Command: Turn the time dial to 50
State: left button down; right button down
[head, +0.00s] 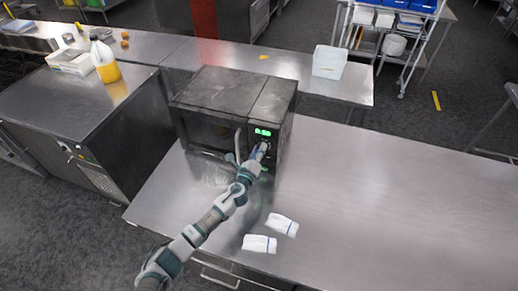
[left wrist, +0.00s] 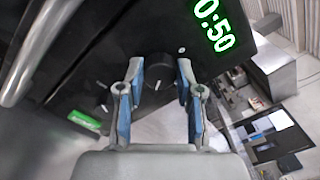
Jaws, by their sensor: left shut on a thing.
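The microwave (head: 218,92) stands on the steel counter with its control panel on the right side of its front. Its green display (head: 263,132) reads 0:50, and the display (left wrist: 214,24) is large in the left wrist view. The black time dial (left wrist: 157,70) with a white mark sits below the display, between my fingers. My left gripper (head: 261,152) is at the panel. In the left wrist view its two blue-padded fingers (left wrist: 160,78) are shut on the dial, one on each side. My right gripper is not in view.
Two folded white cloths (head: 260,243) lie on the counter in front of the microwave. The counter (head: 400,190) to the right is bare. The microwave's door handle (left wrist: 38,50) is close on the left in the wrist view.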

pick_arm(q)
jog(key=shift+s+d+f+m, duration=0.1)
jog(key=shift+s+f+m, duration=0.05)
jog(key=shift+f+m, duration=0.3)
jog(key=c, duration=1)
grip_release()
jog(key=shift+o, duration=1.2)
jog(key=shift+r, duration=0.2)
jog(key=v, duration=1.1)
jog(key=shift+s+a, duration=0.25)
